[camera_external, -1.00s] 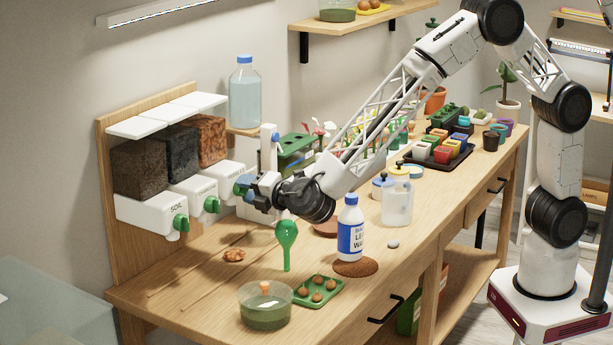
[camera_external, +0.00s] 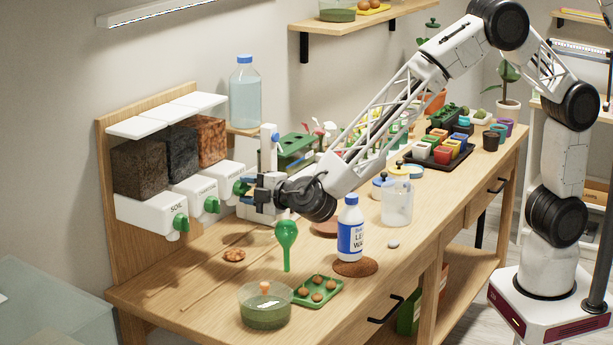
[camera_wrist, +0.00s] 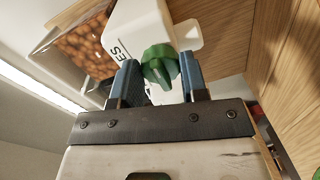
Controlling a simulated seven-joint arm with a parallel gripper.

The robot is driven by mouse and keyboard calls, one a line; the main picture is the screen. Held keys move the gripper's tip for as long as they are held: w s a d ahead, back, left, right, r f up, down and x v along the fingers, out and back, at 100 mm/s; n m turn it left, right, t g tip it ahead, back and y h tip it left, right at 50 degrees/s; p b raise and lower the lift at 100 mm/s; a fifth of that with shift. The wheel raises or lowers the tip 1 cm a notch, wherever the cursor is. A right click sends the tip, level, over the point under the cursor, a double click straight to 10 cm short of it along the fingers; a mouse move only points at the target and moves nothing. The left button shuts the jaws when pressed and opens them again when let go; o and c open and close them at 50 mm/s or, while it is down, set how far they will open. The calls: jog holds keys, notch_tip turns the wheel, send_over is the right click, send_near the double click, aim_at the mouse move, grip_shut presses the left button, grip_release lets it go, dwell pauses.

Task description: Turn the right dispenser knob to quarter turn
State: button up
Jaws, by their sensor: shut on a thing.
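The right dispenser is a white box with a clear bin of orange-brown pellets (camera_external: 211,140). Its green lobed knob (camera_external: 240,187) is on the front. In the wrist view the knob (camera_wrist: 160,65) sits between the two blue fingers of my gripper (camera_wrist: 159,77), which is shut on it. In the external view my gripper (camera_external: 247,190) reaches the knob from the right and partly hides it. The knob's exact angle cannot be told.
Two more dispensers with green knobs, the soil one (camera_external: 181,222) and the middle one (camera_external: 211,204), stand to the left.

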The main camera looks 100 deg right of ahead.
jog(key=o, duration=0.9)
jog(key=shift+v, duration=3.9)
